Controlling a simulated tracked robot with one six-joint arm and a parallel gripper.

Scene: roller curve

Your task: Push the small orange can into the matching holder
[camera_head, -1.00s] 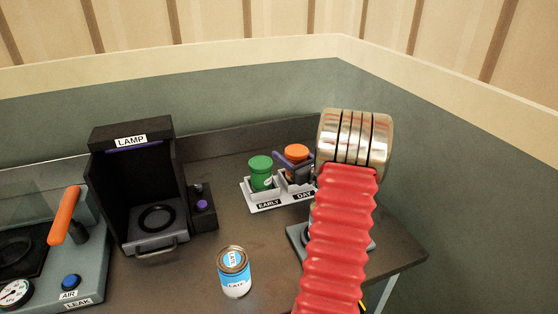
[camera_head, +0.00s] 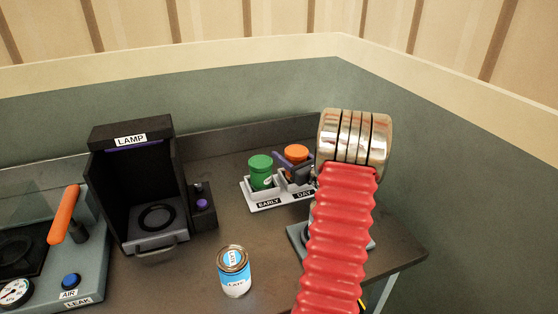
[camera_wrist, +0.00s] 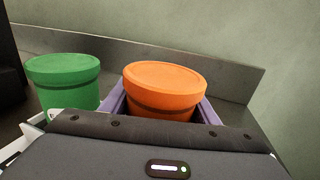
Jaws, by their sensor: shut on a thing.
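The small orange can (camera_head: 296,153) is at the "DAY" compartment of the white holder (camera_head: 266,206). My gripper (camera_head: 290,164) is shut on it, with a purple-edged finger on each side. In the wrist view the orange can (camera_wrist: 165,85) stands roughly upright between the fingers (camera_wrist: 160,112), its lid showing above them. A green can (camera_head: 260,172) sits in the "EARLY" compartment to the left. It also shows in the wrist view (camera_wrist: 64,85). The orange can's lower part is hidden by the gripper, so I cannot tell how deep it sits.
A blue-and-white can (camera_head: 235,275) stands at the front of the bench. The black "LAMP" box (camera_head: 130,185) and a machine with an orange lever (camera_head: 64,215) are at left. A grey base (camera_head: 297,236) lies partly behind my red arm. Walls close off the back and right.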

